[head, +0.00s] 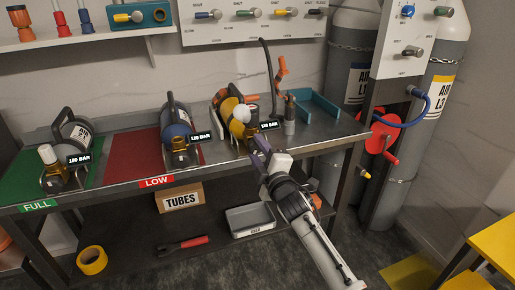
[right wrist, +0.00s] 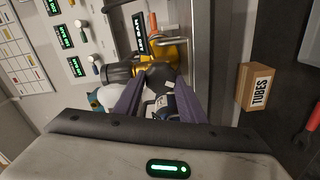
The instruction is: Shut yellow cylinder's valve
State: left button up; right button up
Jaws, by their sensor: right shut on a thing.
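The yellow cylinder (head: 229,104) lies on the steel bench near its right end, with a white round part and a "120 BAR" tag (head: 269,125) at its front. My right gripper (head: 260,144) reaches up to the cylinder's front end from below. In the right wrist view, the purple fingers of the gripper (right wrist: 160,92) stand on both sides of a dark knob (right wrist: 158,76), the valve knob, beside the yellow-gold valve body (right wrist: 167,51). The gripper is shut on this knob. The fingers partly hide it. My left gripper is in neither view.
A blue cylinder (head: 176,118) lies on the red mat (head: 135,147) and a grey one (head: 72,133) on the green mat. A teal tray (head: 315,106) stands right of the yellow cylinder. A "TUBES" box (head: 180,198) and grey tray (head: 249,219) are on the lower shelf.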

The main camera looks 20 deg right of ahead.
jog(key=m+p, duration=0.1)
jog(key=m, duration=0.3)
jog(key=shift+m, duration=0.4)
jog(key=m+p, duration=0.1)
jog(key=m, duration=0.1)
jog(key=shift+r+m, duration=0.1)
jog(key=shift+m, duration=0.2)
jog(key=m+p, duration=0.1)
jog(key=m, duration=0.2)
jog(key=shift+m+p, duration=0.3)
jog(key=shift+m, duration=0.1)
jog(key=m+p, duration=0.1)
jog(key=m, duration=0.3)
jog(key=shift+d, duration=0.15)
jog(key=m, duration=0.8)
jog(key=shift+d+m, duration=0.1)
jog(key=shift+m, duration=0.2)
jog(key=m, duration=0.3)
jog(key=shift+m, duration=0.3)
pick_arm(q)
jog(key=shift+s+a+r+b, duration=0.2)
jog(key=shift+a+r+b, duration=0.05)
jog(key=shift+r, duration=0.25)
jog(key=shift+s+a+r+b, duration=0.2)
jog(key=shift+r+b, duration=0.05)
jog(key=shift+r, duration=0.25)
pick_arm(e)
jog(key=shift+d+m, duration=0.1)
jog(key=shift+m, duration=1.4)
